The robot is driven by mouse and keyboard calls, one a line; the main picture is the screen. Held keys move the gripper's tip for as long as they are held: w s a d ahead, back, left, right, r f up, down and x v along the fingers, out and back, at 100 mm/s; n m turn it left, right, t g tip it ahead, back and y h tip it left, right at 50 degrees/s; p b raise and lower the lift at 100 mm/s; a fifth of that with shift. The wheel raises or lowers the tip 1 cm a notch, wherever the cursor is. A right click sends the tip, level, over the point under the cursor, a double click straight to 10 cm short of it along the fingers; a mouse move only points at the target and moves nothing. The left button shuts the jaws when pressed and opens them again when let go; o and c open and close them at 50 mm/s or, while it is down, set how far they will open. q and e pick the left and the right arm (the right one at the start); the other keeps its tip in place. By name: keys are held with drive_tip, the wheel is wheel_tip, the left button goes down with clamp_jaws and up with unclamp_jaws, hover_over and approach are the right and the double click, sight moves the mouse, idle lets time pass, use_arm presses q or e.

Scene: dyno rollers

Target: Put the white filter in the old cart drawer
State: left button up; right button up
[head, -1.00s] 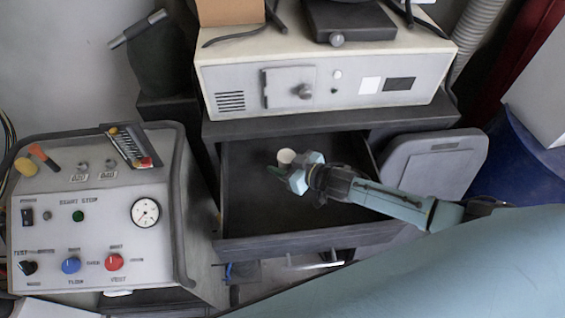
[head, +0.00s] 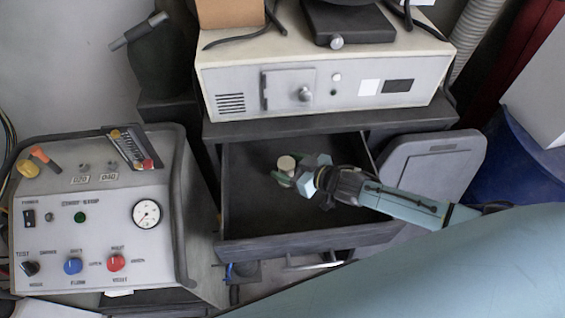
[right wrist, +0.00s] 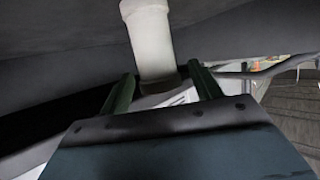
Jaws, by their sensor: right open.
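The white filter (head: 287,162) is a pale cylinder inside the outline of the open, dark cart drawer (head: 305,238). My right gripper (head: 283,178) reaches into the drawer area from the right, with its greenish fingers beside the filter. In the right wrist view the filter (right wrist: 148,35) stands between and beyond the two spread fingers (right wrist: 163,85). The fingers are apart, with a visible gap on the right side of the filter. I cannot tell whether the filter's lower end rests on the drawer floor. My left gripper is not in view.
A cream instrument box (head: 330,85) stands on the cart top above the drawer. A control panel (head: 90,220) with knobs and a gauge is at the left. A grey bin lid (head: 435,165) is at the right. The rest of the drawer floor (head: 255,200) looks empty.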

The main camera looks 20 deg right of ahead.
drive_tip(key=v, duration=0.4)
drive_tip(key=shift+s+d+r, duration=0.1)
drive_tip(key=shift+s+d, duration=0.1)
drive_tip(key=shift+s, duration=0.05)
drive_tip(key=shift+s+d+r, duration=0.1)
drive_tip(key=shift+r, duration=0.1)
